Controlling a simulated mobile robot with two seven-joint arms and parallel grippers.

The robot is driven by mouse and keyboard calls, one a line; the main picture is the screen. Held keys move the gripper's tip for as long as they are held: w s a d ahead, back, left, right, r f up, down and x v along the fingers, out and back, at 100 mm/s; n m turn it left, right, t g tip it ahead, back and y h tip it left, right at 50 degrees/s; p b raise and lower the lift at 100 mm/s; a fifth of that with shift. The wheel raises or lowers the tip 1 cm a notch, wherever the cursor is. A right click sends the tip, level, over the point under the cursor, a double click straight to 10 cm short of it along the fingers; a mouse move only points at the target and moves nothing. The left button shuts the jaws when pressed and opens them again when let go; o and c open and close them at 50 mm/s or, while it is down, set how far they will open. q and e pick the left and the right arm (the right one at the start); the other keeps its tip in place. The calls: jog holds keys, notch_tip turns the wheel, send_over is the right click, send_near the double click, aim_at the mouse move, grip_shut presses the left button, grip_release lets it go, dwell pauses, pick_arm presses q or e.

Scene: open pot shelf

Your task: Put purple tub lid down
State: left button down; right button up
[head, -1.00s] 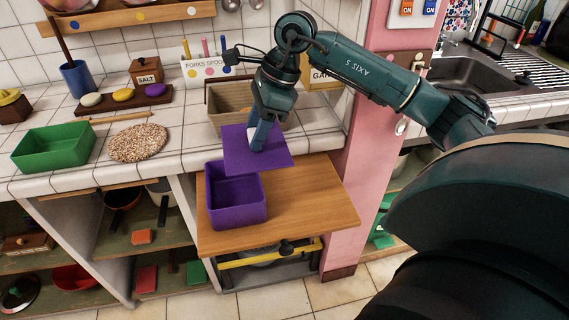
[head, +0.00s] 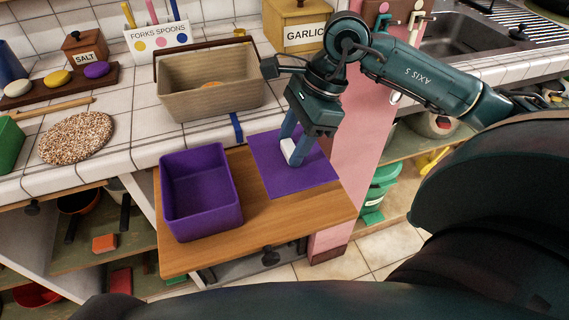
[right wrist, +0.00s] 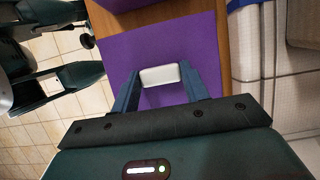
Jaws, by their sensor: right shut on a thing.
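The purple lid (head: 318,176) is a flat square plate with a white block handle (head: 289,152). It is level over the right part of the wooden board, at or just above the surface; I cannot tell whether it touches. My right gripper (head: 292,150) points down and is shut on the lid's handle. The right wrist view shows the handle (right wrist: 160,75) between the fingers and the lid (right wrist: 140,48) beneath. The purple tub (head: 203,195) stands open and empty on the board, left of the lid. Dark parts of mine show at left there, but my left gripper is not clearly seen.
The wooden board (head: 262,222) juts out below the tiled counter (head: 140,128). A tan basket (head: 205,95) stands on the counter behind it, and a garlic box (head: 300,25) is farther back. A pink post (head: 352,165) rises to the right. Bare board lies in front of the lid.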

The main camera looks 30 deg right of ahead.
jog(key=shift+f, duration=2.7)
jog(key=o, duration=1)
jog(key=shift+b, duration=0.3)
jog(key=shift+r+p, duration=0.25)
jog(key=shift+p, duration=0.05)
jog(key=v, duration=1.1)
jog(key=shift+d+r, duration=0.2)
jog(key=shift+r, duration=0.15)
jog(key=shift+s, duration=0.1)
